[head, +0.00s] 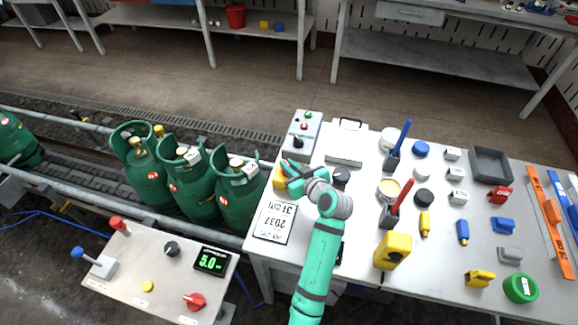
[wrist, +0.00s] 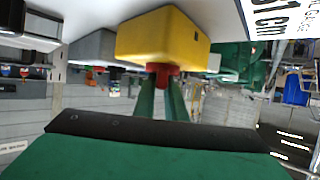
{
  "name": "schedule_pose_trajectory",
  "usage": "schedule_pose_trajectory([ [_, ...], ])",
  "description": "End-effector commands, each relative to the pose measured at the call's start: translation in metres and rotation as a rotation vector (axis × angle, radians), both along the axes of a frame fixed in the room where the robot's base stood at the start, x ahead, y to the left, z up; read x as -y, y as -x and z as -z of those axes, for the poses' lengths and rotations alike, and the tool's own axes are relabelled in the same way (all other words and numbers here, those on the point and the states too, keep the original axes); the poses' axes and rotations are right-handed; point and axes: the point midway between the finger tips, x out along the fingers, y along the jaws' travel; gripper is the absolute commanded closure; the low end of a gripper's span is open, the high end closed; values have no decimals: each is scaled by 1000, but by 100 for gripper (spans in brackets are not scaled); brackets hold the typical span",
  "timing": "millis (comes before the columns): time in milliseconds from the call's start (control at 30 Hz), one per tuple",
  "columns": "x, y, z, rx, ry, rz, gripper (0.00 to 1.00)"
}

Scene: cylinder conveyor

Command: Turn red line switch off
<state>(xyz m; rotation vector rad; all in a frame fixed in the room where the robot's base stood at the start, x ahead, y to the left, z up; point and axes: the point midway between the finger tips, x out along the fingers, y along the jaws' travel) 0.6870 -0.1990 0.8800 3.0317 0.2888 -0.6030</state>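A yellow box (wrist: 163,36) with a red knob (wrist: 166,70) on its face fills the upper middle of the wrist view. In the head view the yellow box (head: 279,178) stands at the table's left edge, partly hidden by my gripper (head: 287,170). My gripper's green fingers (wrist: 163,88) reach up to the red knob, one on each side, and look shut on it. The knob's exact setting cannot be read. A red lever (head: 399,198) and a blue lever (head: 402,139) stand in dark bases on the table.
A control panel (head: 150,262) at lower left carries a red rotary knob (head: 195,301) and red and blue levers. Green gas cylinders (head: 190,182) stand on the conveyor left of the table.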

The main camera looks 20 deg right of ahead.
Motion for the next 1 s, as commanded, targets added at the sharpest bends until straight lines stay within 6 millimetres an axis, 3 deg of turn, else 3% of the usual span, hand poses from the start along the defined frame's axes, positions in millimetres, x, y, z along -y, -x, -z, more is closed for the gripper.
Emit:
schedule_pose_trajectory([
  [367, -2, 1, 0, -1, 1, 83, 100],
  [1000, -4, 0, 0, 1, 3, 555, 100],
])
